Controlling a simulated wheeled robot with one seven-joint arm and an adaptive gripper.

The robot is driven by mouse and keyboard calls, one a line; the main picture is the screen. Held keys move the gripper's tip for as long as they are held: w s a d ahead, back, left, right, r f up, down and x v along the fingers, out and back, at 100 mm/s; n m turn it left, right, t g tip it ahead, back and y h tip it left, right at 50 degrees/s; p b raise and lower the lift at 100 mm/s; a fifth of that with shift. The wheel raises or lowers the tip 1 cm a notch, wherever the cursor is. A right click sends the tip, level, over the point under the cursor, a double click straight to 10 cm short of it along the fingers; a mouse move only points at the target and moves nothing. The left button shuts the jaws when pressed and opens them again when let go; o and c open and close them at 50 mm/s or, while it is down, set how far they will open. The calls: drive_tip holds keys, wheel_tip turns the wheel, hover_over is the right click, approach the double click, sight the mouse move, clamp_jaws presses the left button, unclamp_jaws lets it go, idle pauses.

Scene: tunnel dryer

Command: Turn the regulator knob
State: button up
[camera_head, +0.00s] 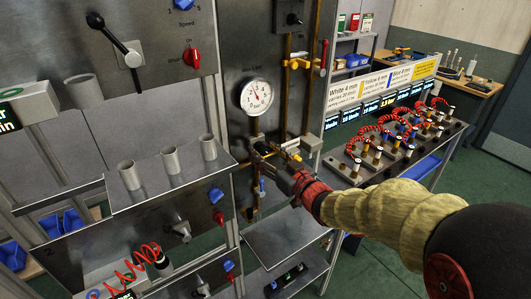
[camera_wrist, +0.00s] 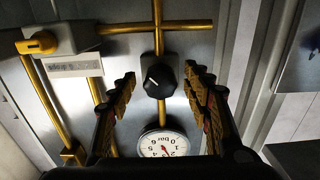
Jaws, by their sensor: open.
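The regulator knob (camera_wrist: 160,81) is black and round with a white pointer line. It sits on a brass pipe in the middle of the wrist view. My open gripper (camera_wrist: 159,74) has one finger on each side of it, with a visible gap on both sides. I cannot tell how far the fingertips are from it in depth. The round white pressure gauge (camera_wrist: 163,144) shows upside down near the knob. In the head view my gripper (camera_head: 264,152) is at the steel panel just below the gauge (camera_head: 257,97), and it largely hides the knob.
A yellow-handled valve (camera_wrist: 42,42) with a white label is at the upper left of the wrist view. Brass pipes run beside my fingers. In the head view, a shelf with steel tubes (camera_head: 168,161) is left of my gripper, and a bench with red coiled cables (camera_head: 392,147) is right.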

drive_tip(key=c, duration=1.1)
drive_tip(key=shift+c, duration=0.3)
